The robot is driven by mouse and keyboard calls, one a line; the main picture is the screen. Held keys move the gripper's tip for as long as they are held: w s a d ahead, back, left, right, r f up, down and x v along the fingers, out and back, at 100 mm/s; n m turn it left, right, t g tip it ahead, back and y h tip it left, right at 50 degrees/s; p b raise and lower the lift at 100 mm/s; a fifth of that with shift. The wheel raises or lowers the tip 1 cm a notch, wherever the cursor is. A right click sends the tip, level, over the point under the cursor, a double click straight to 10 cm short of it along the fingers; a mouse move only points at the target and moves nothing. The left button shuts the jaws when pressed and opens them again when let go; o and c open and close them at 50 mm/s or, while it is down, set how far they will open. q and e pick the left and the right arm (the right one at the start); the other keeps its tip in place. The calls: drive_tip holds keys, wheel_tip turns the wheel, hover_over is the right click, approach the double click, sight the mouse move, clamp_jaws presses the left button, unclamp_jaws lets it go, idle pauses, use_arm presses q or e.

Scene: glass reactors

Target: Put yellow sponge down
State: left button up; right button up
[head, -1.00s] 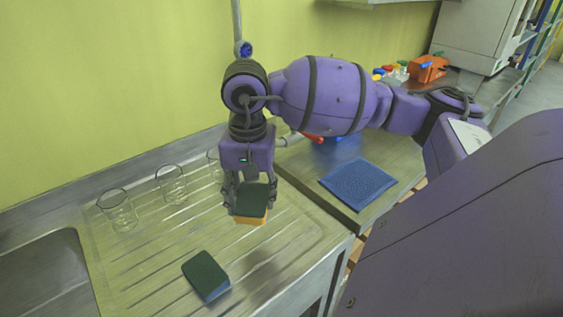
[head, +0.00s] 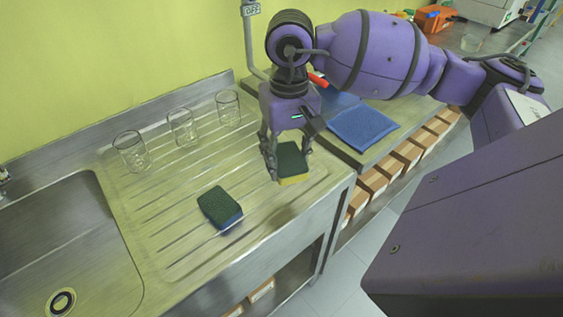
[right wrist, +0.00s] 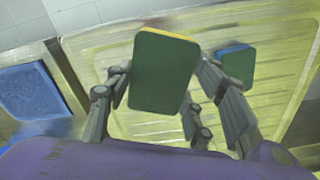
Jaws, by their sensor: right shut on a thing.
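The yellow sponge (head: 292,163) has a dark green top and a yellow underside. My right gripper (head: 286,160) is shut on it over the right part of the ribbed drainboard (head: 165,245). In the right wrist view the sponge's green face (right wrist: 162,72) shows between the fingers (right wrist: 160,105), with a thin yellow edge at its top. I cannot tell whether the sponge touches the drainboard. A blue sponge with a green top (head: 219,207) lies on the drainboard to the left, apart from the held one; it also shows in the right wrist view (right wrist: 236,66). My left gripper is not in view.
Several glass beakers (head: 182,128) stand along the back of the drainboard. The sink (head: 70,215) is at the left. A blue cloth (head: 362,129) lies on the counter to the right. The drainboard's front edge is close to the sponges.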

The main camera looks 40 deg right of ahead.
sight(280, 153)
drive_tip(key=w+d+f, duration=0.1)
drive_tip(key=w+f, duration=0.3)
drive_tip(key=w+d+f, duration=0.1)
drive_tip(key=w+f, duration=0.1)
drive_tip(key=shift+w+d, duration=0.1)
drive_tip(key=shift+d, duration=0.2)
drive_tip(key=shift+w+d+f+p, duration=0.15)
drive_tip(key=shift+w+f+p, duration=0.15)
drive_tip(key=shift+f, duration=0.15)
wheel_tip(280, 153, down, 3)
drive_tip(key=shift+w+f, duration=0.1)
drive_tip(key=shift+w, duration=0.05)
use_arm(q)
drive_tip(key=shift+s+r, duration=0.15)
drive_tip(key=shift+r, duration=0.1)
use_arm(e)
drive_tip(key=shift+f, duration=0.15)
drive_tip(key=o, duration=0.6)
drive_tip(key=shift+f, duration=0.15)
drive_tip(key=shift+c, duration=0.2)
drive_tip(key=o, duration=0.4)
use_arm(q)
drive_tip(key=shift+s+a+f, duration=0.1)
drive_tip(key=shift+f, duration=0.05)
use_arm(e)
drive_tip(key=shift+o, duration=0.2)
